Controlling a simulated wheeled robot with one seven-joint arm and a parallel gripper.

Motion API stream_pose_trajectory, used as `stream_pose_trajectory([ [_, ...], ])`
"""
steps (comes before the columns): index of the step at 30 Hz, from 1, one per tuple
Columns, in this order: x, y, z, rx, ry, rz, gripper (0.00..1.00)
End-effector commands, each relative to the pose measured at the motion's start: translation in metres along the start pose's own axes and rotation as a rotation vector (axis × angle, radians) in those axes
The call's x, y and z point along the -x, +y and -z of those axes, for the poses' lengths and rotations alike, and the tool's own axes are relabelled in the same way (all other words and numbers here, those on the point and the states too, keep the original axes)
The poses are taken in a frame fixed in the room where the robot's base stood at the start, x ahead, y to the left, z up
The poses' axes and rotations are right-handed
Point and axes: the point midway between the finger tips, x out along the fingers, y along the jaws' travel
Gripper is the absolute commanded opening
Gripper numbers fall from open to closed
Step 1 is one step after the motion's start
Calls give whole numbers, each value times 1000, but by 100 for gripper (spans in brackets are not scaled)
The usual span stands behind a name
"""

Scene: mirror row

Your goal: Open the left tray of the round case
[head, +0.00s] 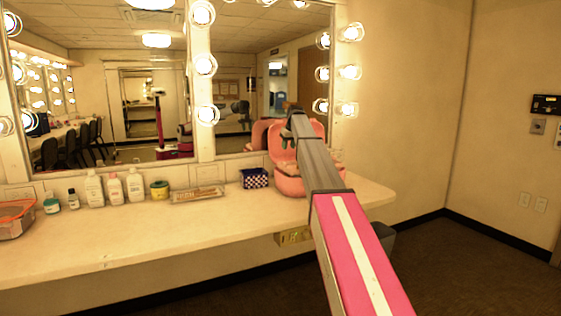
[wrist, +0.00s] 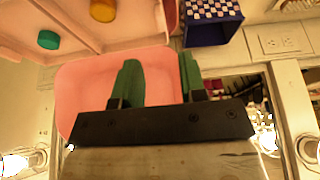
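The round pink case (head: 288,184) stands on the counter with its lid (head: 279,143) raised, partly hidden by my arm in the head view. In the wrist view, which looks upside down, two pale pink trays show, one with a green knob (wrist: 47,40) and one with a yellow knob (wrist: 103,9). The yellow-knob tray is on the side of the checkered box. Both trays look shut, though they are cut off by the frame. My gripper (wrist: 158,82) is open and empty, its green fingers in front of the raised lid and apart from both knobs.
A blue checkered box (head: 254,178) stands close beside the case. Bottles (head: 114,189), jars and a tan box (head: 196,194) line the counter further left. The lit mirror (head: 265,75) rises behind. The counter front (head: 150,235) is clear.

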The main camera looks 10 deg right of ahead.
Motion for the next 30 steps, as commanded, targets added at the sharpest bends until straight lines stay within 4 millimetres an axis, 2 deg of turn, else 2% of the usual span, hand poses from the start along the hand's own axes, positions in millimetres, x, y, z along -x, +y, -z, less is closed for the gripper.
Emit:
stream_pose_trajectory([
  [4, -2, 0, 1, 1, 0, 0, 38],
  [8, -16, 0, 1, 1, 0, 0, 38],
  [21, -89, 0, 2, 1, 0, 0, 38],
  [30, -107, 0, 1, 1, 1, 0, 38],
])
